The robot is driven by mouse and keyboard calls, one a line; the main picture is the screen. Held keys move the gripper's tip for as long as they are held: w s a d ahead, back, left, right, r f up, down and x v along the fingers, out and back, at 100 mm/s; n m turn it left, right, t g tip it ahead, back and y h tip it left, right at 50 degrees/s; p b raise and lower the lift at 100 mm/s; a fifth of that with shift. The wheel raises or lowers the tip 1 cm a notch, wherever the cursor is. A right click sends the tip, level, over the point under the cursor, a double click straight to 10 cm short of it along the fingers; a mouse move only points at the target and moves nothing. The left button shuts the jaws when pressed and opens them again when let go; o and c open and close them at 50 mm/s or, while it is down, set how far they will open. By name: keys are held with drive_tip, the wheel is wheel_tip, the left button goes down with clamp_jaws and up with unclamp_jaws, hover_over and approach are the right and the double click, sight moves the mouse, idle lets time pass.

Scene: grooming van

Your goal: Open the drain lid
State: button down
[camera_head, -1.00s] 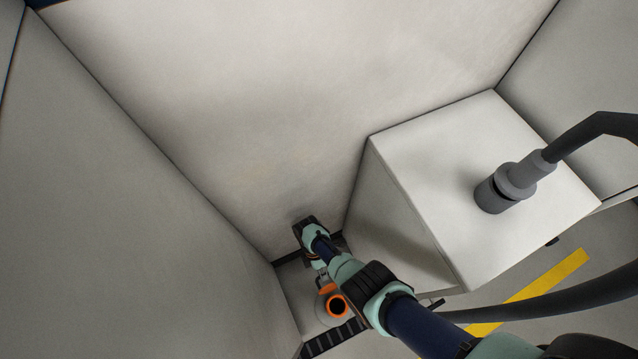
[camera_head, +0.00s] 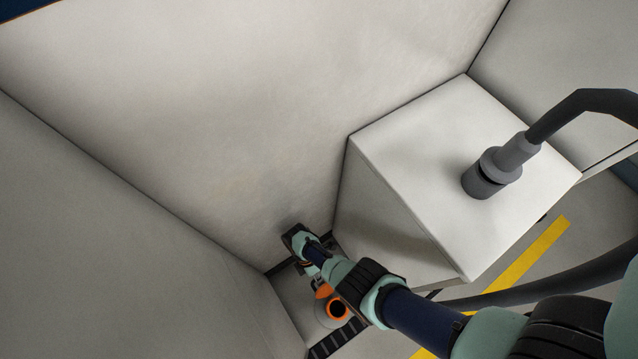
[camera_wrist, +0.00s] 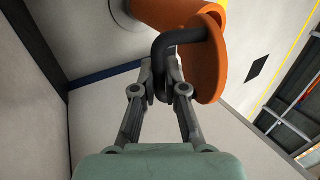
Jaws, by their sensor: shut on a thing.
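The drain is an orange pipe (camera_wrist: 165,10) at the top of the wrist view. In the head view its round dark mouth with an orange rim (camera_head: 338,309) shows low in the corner, beside my arm. The orange disc-shaped lid (camera_wrist: 208,72) stands tilted at the pipe's end in the wrist view. It carries a dark bent handle (camera_wrist: 185,36). My gripper (camera_wrist: 161,78) is shut on this handle, with the lid just to the right of the fingers. In the head view my arm hides the fingertips and part of the lid.
A white box (camera_head: 445,165) with a grey hose fitting (camera_head: 492,172) stands right of the drain. Pale walls (camera_head: 180,120) close in behind and left. A black slatted grate (camera_head: 340,338) lies in front. A dark hose (camera_head: 560,285) crosses the lower right.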

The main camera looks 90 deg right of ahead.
drive_tip(key=shift+w+d, duration=0.3)
drive_tip(key=shift+d, duration=0.05)
drive_tip(key=c, duration=1.5)
unclamp_jaws()
drive_tip(key=shift+d, duration=0.15)
drive_tip(key=o, duration=0.3)
drive_tip(key=shift+w+d, duration=0.25)
drive_tip(key=shift+r, duration=0.1)
wheel_tip(320, 180, up, 10)
drive_tip(key=shift+s+a, duration=0.15)
